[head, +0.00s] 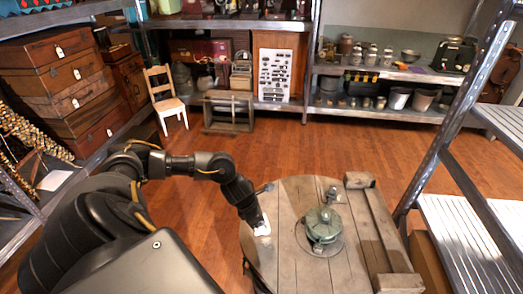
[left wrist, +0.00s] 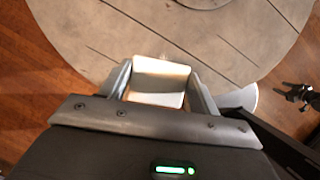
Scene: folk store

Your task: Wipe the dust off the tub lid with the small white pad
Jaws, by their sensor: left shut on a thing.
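The small white pad (left wrist: 158,82) is clamped between the two fingers of my left gripper (left wrist: 162,95) in the left wrist view. The pad (head: 263,229) also shows at the tip of my left gripper (head: 260,224) in the head view, over the left part of a round grey plank top (head: 293,262). I cannot tell whether the pad touches the planks. A greenish, round metal vessel (head: 322,223) stands right of the pad, apart from it. I cannot tell whether its top or the plank top is the tub lid. Dust is not clear.
A wooden bar frame (head: 378,232) lies along the top's right side. Metal shelving (head: 452,160) stands close on the right. The wooden floor (head: 300,150) between is clear.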

